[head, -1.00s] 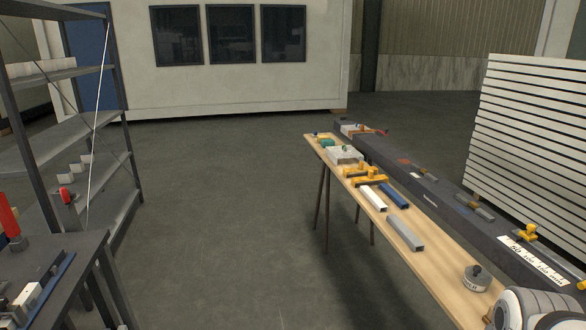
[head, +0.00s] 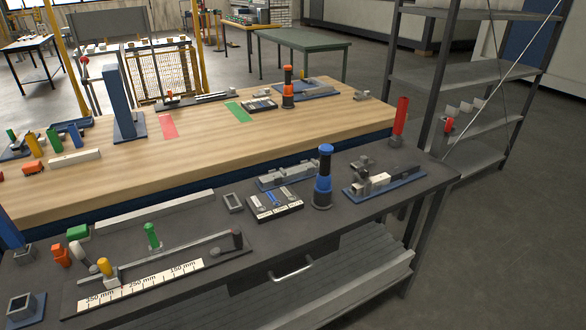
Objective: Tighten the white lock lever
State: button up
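On the near dark workbench (head: 330,228), a small white lever-like handle (head: 78,251) leans at the left side. It is probably the white lock lever, but it is too small to be sure. It sits between an orange piece (head: 61,255) and a yellow knob (head: 104,267), close to the upper left end of a scale plate (head: 150,285) marked in mm. Whether the lever is tight or loose cannot be told. My gripper is not in view.
A blue-capped post (head: 324,178) and a red cylinder (head: 401,118) stand farther right. A wooden table (head: 200,150) lies behind. Grey floor (head: 500,240) is open at right.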

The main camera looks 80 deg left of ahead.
aim_at(76, 247)
jog(key=u, duration=4.15)
jog(key=i, duration=1.15)
